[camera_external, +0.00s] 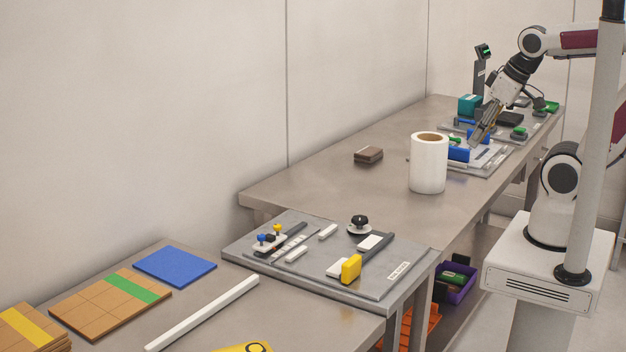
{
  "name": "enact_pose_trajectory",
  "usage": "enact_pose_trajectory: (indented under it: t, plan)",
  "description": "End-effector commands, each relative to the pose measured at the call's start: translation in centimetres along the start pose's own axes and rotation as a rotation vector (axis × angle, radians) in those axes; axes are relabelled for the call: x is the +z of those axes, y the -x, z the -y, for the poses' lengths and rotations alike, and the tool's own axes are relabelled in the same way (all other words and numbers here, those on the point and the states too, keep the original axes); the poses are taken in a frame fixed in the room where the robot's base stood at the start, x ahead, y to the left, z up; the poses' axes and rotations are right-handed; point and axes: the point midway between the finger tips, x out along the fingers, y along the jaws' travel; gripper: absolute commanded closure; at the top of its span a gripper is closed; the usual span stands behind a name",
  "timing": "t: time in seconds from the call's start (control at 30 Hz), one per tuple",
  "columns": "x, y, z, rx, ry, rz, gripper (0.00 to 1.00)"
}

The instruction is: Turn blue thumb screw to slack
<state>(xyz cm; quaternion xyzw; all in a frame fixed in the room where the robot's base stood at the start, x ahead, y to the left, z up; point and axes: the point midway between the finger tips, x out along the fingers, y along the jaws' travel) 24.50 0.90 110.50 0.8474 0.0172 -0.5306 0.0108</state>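A small blue knob (261,239), which looks like the blue thumb screw, stands at the left end of a grey fixture plate (330,280). A similar yellow knob (278,229) stands beside it. How far the blue one is turned is too small to tell. My gripper (475,142) is far from it, pointing down over the far bench beside a blue block (458,154). Its fingertips are too small to show whether they are apart or hold anything.
A white roll (429,163) and a brown block (368,155) stand on the bench between gripper and plate. The plate also carries a black knob (360,222) and a yellow upright tab (351,268). The bench middle is mostly clear.

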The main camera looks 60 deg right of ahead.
Motion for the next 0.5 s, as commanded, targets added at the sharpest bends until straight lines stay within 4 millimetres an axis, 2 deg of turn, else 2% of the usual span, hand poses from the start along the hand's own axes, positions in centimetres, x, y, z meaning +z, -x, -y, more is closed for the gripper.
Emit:
enact_pose_trajectory:
  t: [0.23,0.5]
  plan:
    - [-0.4,-2.1,1.6,-0.026,0.063,0.099,0.70]
    - [-2.5,-4.0,3.5,-0.044,0.136,0.173,0.70]
